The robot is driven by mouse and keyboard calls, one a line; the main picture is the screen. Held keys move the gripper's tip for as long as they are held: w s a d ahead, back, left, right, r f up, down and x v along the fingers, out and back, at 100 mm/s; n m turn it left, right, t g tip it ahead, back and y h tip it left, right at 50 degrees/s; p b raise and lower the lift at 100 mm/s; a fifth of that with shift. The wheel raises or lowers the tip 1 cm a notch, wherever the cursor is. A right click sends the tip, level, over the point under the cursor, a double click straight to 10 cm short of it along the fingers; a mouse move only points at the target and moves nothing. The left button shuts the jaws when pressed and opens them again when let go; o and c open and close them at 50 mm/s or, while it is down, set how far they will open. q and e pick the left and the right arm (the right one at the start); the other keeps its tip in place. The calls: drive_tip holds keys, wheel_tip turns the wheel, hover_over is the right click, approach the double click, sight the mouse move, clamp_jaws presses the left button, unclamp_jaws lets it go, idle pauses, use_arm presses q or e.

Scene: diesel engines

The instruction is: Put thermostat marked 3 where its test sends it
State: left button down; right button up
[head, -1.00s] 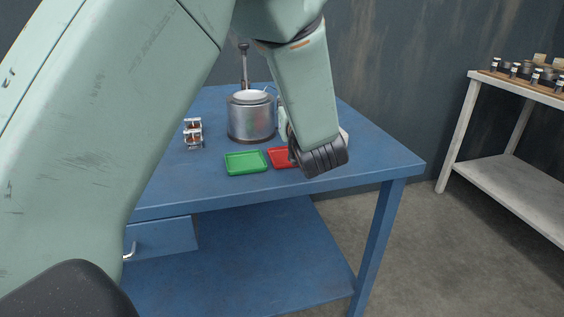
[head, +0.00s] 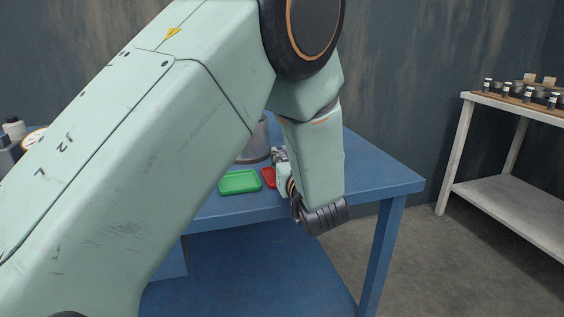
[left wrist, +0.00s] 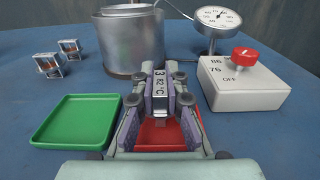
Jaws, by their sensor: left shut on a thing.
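My left gripper (left wrist: 160,104) is shut on a small metal thermostat whose label reads 3 and 82 °C (left wrist: 159,86). I cannot tell the height above the tray. The green tray (left wrist: 77,123) lies left of the red one and looks empty. In the head view the green tray (head: 240,182) shows clear, while my arm hides part of the red tray (head: 268,177). My right gripper is not in view.
A metal pot (left wrist: 128,42) stands behind the trays. A dial gauge (left wrist: 217,17) and a white control box (left wrist: 243,84) with a red knob are to the right. Two more thermostats (left wrist: 48,65) stand at left. A pale shelf (head: 510,105) with bottles is beyond the blue table (head: 375,175).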

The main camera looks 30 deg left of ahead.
use_arm(q)
drive_tip(key=shift+w+d+f, duration=0.2)
drive_tip(key=shift+w+f, duration=0.1)
drive_tip(key=shift+f, duration=0.05)
drive_tip(key=shift+s+a+r, duration=0.1)
drive_tip(key=shift+s, duration=0.15)
drive_tip(key=c, duration=1.6)
unclamp_jaws()
drive_tip(key=shift+w+f, duration=0.15)
drive_tip(key=shift+f, duration=0.05)
drive_tip(key=shift+o, duration=1.1)
drive_tip(key=shift+r, duration=0.1)
drive_tip(key=shift+r, duration=0.1)
